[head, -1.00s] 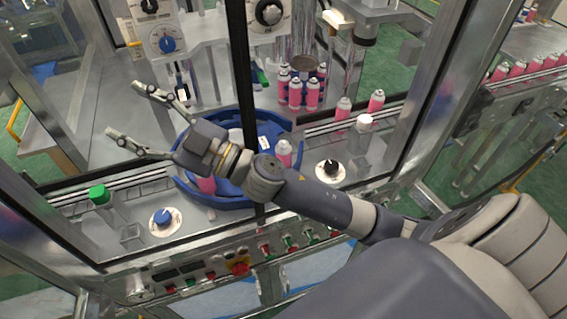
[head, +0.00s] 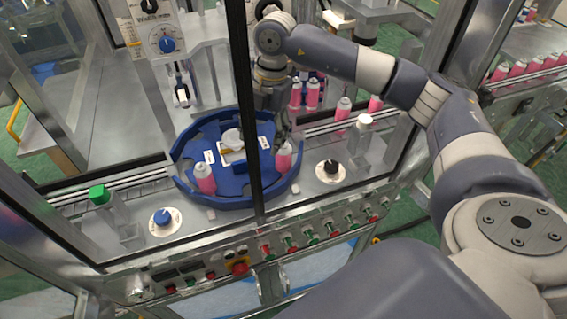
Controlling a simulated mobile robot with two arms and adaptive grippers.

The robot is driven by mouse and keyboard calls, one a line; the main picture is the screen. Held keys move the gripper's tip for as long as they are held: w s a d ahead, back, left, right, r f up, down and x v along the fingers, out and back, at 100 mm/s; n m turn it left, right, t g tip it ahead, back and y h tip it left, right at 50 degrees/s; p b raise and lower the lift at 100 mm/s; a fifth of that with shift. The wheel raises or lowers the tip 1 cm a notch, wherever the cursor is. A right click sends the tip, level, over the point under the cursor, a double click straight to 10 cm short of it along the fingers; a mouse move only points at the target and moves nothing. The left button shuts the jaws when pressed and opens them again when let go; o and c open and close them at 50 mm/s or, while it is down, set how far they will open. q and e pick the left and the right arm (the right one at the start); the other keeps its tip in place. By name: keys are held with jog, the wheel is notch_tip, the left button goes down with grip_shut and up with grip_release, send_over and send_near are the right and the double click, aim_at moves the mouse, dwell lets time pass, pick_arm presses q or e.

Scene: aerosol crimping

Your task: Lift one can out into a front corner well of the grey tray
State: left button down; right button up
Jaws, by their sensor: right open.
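A blue round carousel (head: 185,150) stands in the machine. One pink can with a silver top (head: 204,180) sits at its front left edge, and another pink can (head: 284,158) at its right side. My right gripper (head: 284,132) points down just above and behind the right can. It is open; the dark frame post partly hides it, and I cannot tell whether its fingers touch the can. I cannot make out a grey tray. My left gripper is out of view.
A dark upright post (head: 246,100) crosses in front of the carousel. A conveyor rail at the right carries pink cans (head: 343,110).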

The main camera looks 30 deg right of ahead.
aim_at(283, 151)
jog(key=shift+m+h, duration=0.6)
jog(key=shift+h, duration=0.2)
jog(key=d, duration=0.2)
jog(key=d+r, duration=0.1)
jog(key=d, duration=0.2)
jog(key=shift+s+r, duration=0.15)
jog(key=shift+s+d+f, duration=0.1)
jog(key=shift+d+f, duration=0.1)
jog(key=shift+d, duration=0.05)
notch_tip(283, 151, down, 5)
jog(key=shift+p, duration=1.1)
jog(key=shift+f+p, duration=0.2)
jog(key=shift+p, duration=0.15)
jog(key=f+p, duration=0.1)
jog(key=f, duration=0.1)
jog(key=f+p, duration=0.1)
jog(key=f, duration=0.1)
jog(key=shift+w+d+p, duration=0.1)
jog(key=shift+w+p, duration=0.1)
jog(key=shift+p, duration=0.1)
jog(key=shift+f, duration=0.4)
jog(key=c, duration=1.1)
